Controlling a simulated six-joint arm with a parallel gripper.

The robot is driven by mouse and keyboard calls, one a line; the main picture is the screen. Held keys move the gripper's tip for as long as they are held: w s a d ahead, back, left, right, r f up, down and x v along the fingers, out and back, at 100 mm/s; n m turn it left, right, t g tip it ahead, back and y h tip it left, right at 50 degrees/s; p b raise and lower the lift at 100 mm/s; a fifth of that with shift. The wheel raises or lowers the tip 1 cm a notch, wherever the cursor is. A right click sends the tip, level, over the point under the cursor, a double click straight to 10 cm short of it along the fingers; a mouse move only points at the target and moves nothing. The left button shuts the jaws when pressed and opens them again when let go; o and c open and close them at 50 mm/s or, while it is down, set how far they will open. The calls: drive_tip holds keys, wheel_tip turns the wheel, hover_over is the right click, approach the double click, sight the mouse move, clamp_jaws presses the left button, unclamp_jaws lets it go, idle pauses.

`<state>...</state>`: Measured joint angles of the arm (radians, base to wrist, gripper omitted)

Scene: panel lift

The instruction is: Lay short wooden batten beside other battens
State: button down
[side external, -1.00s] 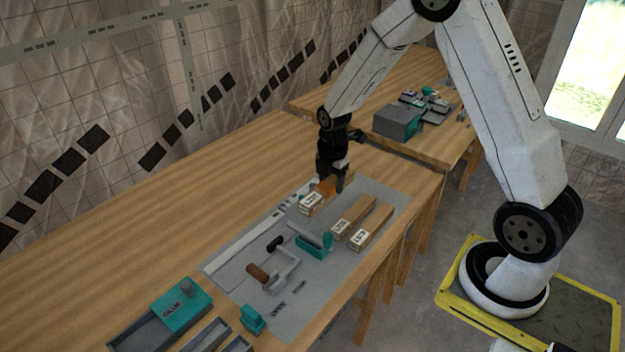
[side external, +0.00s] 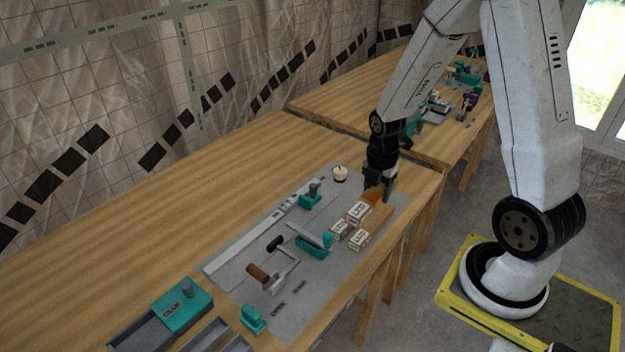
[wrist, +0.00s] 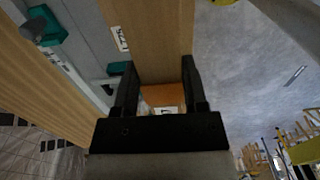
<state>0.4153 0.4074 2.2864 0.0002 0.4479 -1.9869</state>
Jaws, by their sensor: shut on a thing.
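My gripper (side external: 380,190) is above the right end of the grey mat, fingers pointing down. It is shut on a short wooden batten (side external: 358,213), whose white-labelled end points towards the mat's middle. An orange-brown part (side external: 373,197) shows beside the fingers. Two other labelled battens, one (side external: 340,230) and another (side external: 359,241), are just in front of the held one in the side view. Their far parts are hidden behind it. In the wrist view, the fingers of my gripper (wrist: 158,90) flank wood and an orange-brown part. Contact between held batten and mat cannot be told.
The grey mat (side external: 225,268) holds a teal-handled tool (side external: 315,243), a teal block tool (side external: 311,198), a clamp-like tool (side external: 270,276) and a white round item (side external: 340,174). A teal glue box (side external: 178,305) stands at the front left. The wooden table (side external: 130,235) is clear behind the mat.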

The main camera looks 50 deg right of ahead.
drive_tip(key=w+f, duration=0.1)
drive_tip(key=w, duration=0.1)
drive_tip(key=w+d+f, duration=0.1)
drive_tip(key=w, duration=0.2)
drive_tip(key=w+d+f, duration=0.1)
drive_tip(key=w, duration=0.2)
drive_tip(key=shift+d+f, duration=0.2)
drive_tip(key=shift+f, duration=0.15)
hover_over(338, 208)
drive_tip(key=shift+s+a+f, duration=0.1)
drive_tip(key=shift+f, duration=1.3)
drive_tip(key=shift+s+f, duration=0.1)
drive_tip(key=shift+f, duration=1.25)
drive_tip(key=shift+w+f, duration=0.3)
drive_tip(key=shift+f, duration=1.55)
drive_tip(key=shift+f, duration=0.1)
drive_tip(key=shift+c, duration=2)
unclamp_jaws()
